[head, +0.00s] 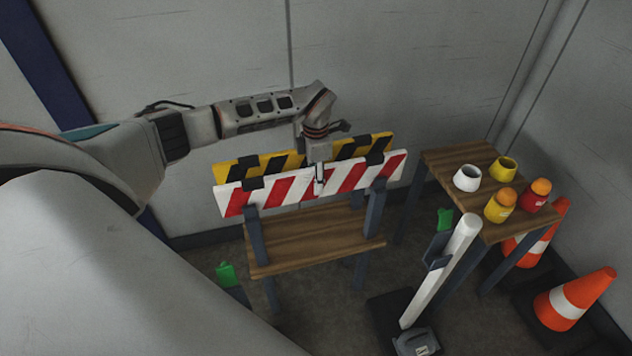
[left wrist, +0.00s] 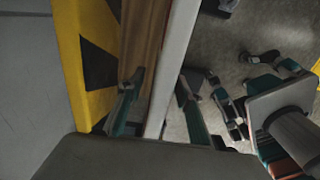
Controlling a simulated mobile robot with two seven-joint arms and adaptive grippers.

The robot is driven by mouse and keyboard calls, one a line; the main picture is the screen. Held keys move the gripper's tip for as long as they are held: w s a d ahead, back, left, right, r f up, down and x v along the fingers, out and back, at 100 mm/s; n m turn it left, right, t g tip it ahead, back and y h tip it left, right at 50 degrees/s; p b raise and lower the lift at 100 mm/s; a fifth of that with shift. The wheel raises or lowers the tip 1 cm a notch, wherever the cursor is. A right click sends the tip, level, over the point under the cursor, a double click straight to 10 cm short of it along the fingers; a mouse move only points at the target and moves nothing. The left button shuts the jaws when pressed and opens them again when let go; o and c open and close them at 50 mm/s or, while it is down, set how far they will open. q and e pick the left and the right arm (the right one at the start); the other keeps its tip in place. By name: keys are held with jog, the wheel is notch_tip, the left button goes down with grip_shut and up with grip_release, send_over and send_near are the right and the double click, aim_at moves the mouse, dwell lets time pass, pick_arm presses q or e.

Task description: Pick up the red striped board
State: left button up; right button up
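The red striped board (head: 345,181), red and white, stands on edge across the front of the wooden rack, in front of a yellow-black striped board (head: 235,167). My left gripper (head: 319,182) points down at the middle of the red striped board. In the left wrist view its two fingers (left wrist: 158,100) are apart, one on each side of the board's white top edge (left wrist: 178,45); I cannot tell whether they touch it. My right gripper (left wrist: 230,68) shows at the right of the left wrist view, fingers spread and empty.
The wooden rack (head: 310,240) has dark posts. To the right a wooden table (head: 455,160) holds several cups and jars. A white post (head: 440,272) on a dark base stands before it. Orange cones (head: 575,300) stand at the far right. The wall is close behind.

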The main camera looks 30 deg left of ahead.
pick_arm(q)
jog(key=shift+f, duration=0.85)
jog(key=shift+c, duration=0.4)
grip_shut()
jog(key=shift+r, duration=0.1)
jog(key=shift+w, duration=0.1)
jog(key=shift+r, duration=0.3)
notch_tip(320, 180, up, 20)
jog(key=shift+f, duration=0.25)
